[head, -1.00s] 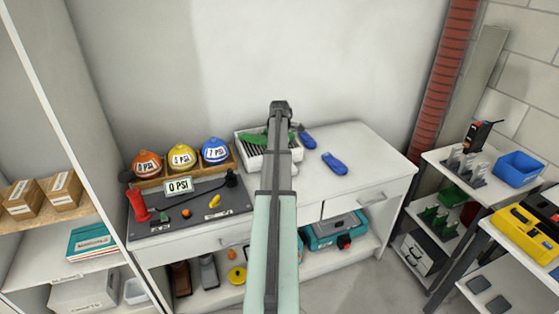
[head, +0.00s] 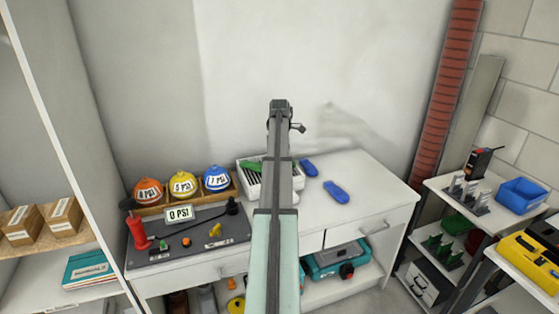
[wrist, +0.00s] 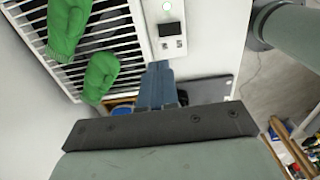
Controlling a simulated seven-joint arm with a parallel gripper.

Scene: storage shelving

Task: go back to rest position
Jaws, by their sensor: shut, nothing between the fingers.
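My gripper (wrist: 161,85) shows in the wrist view with its blue-grey fingers together and nothing between them. It hangs over the bench near a white slatted rack (wrist: 146,38) with green gloves (wrist: 100,75) on it. The rack's side panel has a small display and a button. In the head view my arm rises through the middle of the picture, its end in front of the back wall. It covers part of the rack (head: 247,183), and the fingers cannot be made out there.
The white bench (head: 362,205) holds blue objects (head: 336,192), a dark tool mat (head: 193,238) and colored PSI domes (head: 183,185). A shelf with boxes (head: 66,215) stands left. Shelving with a blue bin (head: 521,195) and a yellow case (head: 535,258) stands right.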

